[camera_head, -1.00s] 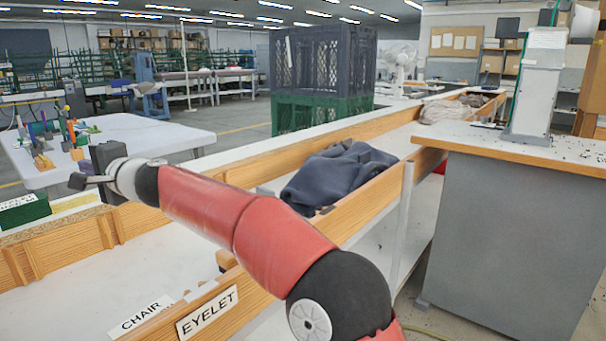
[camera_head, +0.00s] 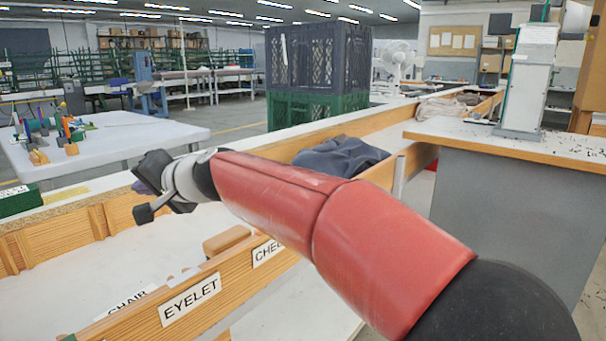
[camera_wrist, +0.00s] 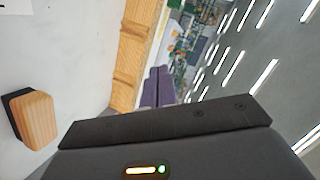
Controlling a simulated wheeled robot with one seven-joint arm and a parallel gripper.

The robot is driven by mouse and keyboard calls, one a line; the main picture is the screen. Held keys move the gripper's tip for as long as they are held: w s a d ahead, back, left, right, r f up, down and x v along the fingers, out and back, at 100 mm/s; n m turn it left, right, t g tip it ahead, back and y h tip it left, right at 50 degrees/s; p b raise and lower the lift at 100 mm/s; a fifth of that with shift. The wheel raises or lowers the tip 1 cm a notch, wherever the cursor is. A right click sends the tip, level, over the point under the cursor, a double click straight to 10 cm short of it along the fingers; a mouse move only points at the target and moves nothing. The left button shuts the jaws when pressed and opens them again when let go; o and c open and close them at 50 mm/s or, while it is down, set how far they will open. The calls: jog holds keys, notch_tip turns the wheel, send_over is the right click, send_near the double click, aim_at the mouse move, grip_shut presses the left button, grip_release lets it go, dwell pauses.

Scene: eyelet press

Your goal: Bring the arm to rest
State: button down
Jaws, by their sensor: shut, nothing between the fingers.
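My gripper (camera_head: 143,214) is at the left end of my red arm in the head view, above the near compartment of the wooden trough (camera_head: 190,302). It is shut and holds nothing. It is tilted, with its tip toward the lower left. In the wrist view, a dark gripper housing (camera_wrist: 165,128) with a small lit indicator fills the bottom, and the fingertips cannot be made out.
A wooden block (camera_head: 227,241) lies below in the trough; it also shows in the wrist view (camera_wrist: 35,115). Dark cloth (camera_head: 340,157) lies farther along. A grey bench (camera_head: 500,195) stands right, a white table (camera_head: 120,135) left, stacked crates (camera_head: 318,75) behind.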

jog(key=s+d+f+h+b, duration=0.1)
jog(key=s+d+f+h, duration=0.3)
jog(key=s+d+f, duration=0.4)
jog(key=s+d+f+h+b, duration=0.1)
jog(key=s+d+f+h, duration=0.3)
jog(key=d, duration=1.7)
jog(key=s+d+f+g+h+b, duration=0.1)
jog(key=s+d+f+h, duration=0.3)
jog(key=s+d+f, duration=0.7)
jog(key=d+f, duration=0.2)
jog(key=d, duration=0.2)
jog(key=shift+s+f+h+b, duration=0.15)
jog(key=shift+s+h+b, duration=0.15)
jog(key=shift+s+h, duration=0.1)
